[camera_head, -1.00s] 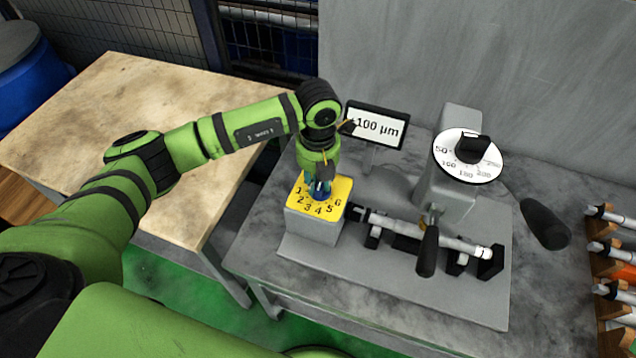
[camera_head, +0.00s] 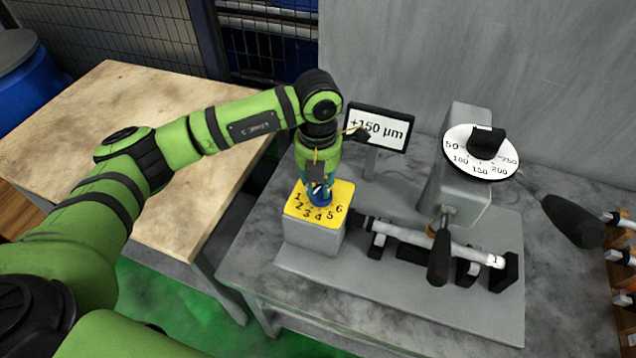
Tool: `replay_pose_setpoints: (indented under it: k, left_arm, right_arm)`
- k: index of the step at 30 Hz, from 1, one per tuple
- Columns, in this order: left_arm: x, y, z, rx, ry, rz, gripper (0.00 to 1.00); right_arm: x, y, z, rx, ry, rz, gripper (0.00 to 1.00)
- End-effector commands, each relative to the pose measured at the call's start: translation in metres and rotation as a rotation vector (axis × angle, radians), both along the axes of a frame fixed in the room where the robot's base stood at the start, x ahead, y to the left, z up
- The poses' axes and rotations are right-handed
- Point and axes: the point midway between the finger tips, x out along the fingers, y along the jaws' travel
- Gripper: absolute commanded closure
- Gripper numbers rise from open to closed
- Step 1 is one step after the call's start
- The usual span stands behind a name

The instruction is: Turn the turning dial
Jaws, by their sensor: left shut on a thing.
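The turning dial is a blue knob (camera_head: 319,196) on top of a yellow plate (camera_head: 335,188) numbered 1 to 6, on a grey block. My left gripper (camera_head: 318,190) points down over the plate from above and is shut on the blue knob. The gripper hides most of the knob. A second dial, a white disc (camera_head: 482,165) marked 50 to 250 with a black knob (camera_head: 486,142), sits on the grey machine at the right. My right gripper is not in view.
A display (camera_head: 378,128) behind the yellow plate reads +150 µm. A white rod (camera_head: 465,250) lies in black holders on the grey base, with a black handle (camera_head: 439,256) in front. Another black handle (camera_head: 572,220) sticks out at right. A wooden table (camera_head: 110,110) stands at left.

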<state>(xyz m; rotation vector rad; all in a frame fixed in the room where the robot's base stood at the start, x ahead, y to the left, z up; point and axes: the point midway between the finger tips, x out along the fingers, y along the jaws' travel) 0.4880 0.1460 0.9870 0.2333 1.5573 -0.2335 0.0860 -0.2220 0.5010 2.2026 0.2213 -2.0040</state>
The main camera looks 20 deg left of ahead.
Motion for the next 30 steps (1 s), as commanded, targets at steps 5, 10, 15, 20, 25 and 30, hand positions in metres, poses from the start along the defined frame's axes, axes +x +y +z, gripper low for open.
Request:
replay_pose_setpoints:
  k: [5,10,15,20,25,30]
  left_arm:
    - [-0.001,0.000,-0.001,0.001,0.003,0.000,0.63]
    - [-0.001,0.000,-0.001,0.001,0.002,0.001,0.51]
    - [0.000,0.000,0.000,0.000,0.001,0.001,0.51]
    - [0.000,0.000,0.011,0.001,-0.001,0.001,0.51]
    - [0.001,0.000,0.043,-0.001,-0.005,0.001,0.51]
    - [0.001,0.000,0.080,0.000,-0.003,0.000,0.51]
  right_arm:
    - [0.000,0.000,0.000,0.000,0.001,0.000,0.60]
    - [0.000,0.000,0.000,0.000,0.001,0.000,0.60]
    - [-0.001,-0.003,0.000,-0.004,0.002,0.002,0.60]
    - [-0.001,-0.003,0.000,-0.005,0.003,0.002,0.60]
    - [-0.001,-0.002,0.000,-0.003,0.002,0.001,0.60]
    - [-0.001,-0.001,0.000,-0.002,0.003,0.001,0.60]
